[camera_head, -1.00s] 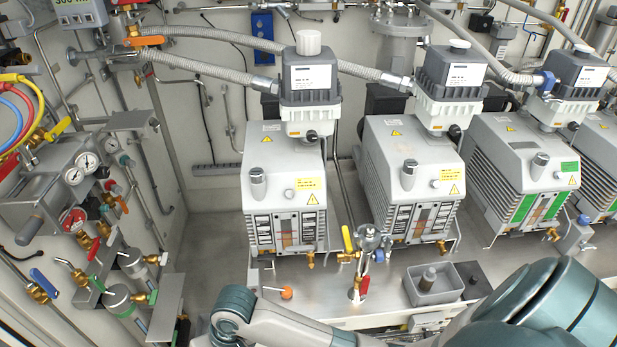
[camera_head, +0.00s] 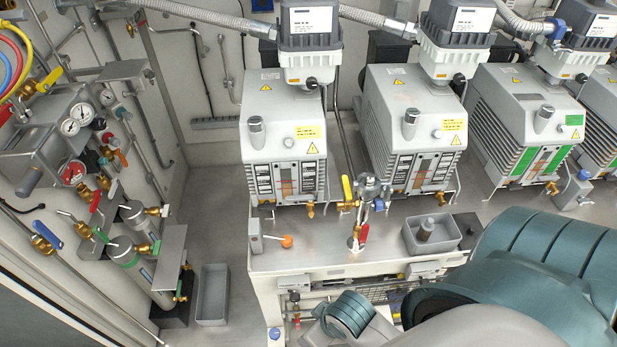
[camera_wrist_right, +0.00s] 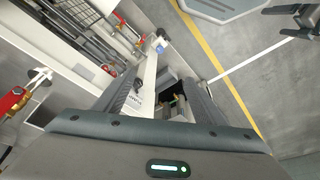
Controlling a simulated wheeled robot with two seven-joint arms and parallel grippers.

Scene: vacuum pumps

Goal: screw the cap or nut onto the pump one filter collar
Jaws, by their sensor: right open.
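The leftmost pump (camera_head: 286,118) is a grey box with a dark-topped filter housing (camera_head: 309,22) on a white base (camera_head: 306,68). The top of this filter is cut off by the upper edge of the head view, so its collar and any cap there are hidden now. I cannot make out a loose cap or nut. My right gripper (camera_wrist_right: 160,98) shows in the right wrist view with its two dark fingers apart and nothing visible held between them. It is not visible in the head view, where my arm links fill the lower right.
More pumps (camera_head: 416,125) stand to the right. A grey tray (camera_head: 432,235) with a cylinder in it sits on the bench (camera_head: 325,237). Valves and gauges (camera_head: 80,118) crowd the left wall. A long grey bin (camera_head: 213,293) stands low left. The wrist view shows open floor (camera_wrist_right: 265,70).

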